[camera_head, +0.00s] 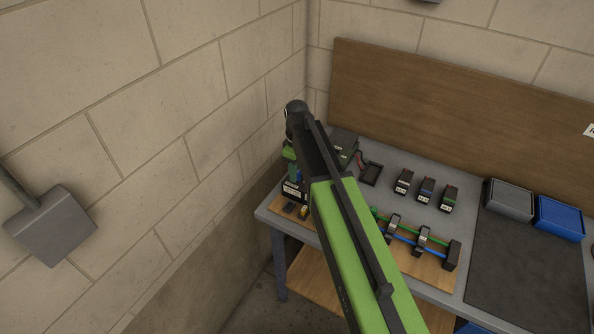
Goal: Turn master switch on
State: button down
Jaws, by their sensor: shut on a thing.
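My green and black arm reaches across the bench and bends down behind its dark elbow. My gripper (291,176) is low at the bench's left end, small and partly hidden by my arm. It is shut on a dark block with pale markings (293,190), at the left of the wooden board (437,274). This block may be the master switch, but its lever and on or off position cannot be made out. Small dark and tan parts (303,212) sit just in front of it on the board.
The board also carries green and blue tubes with dark clamps and an end block (452,254). Several small labelled modules (426,190) stand behind. Grey (510,198) and blue (559,217) trays are at right.

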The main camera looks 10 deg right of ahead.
jog(key=c, duration=0.8)
grip_release()
jog(key=shift+c, duration=0.2)
notch_tip(320, 180, up, 18)
jog(key=p, duration=1.7)
jog(key=shift+f, duration=0.25)
jog(key=shift+f, duration=0.1)
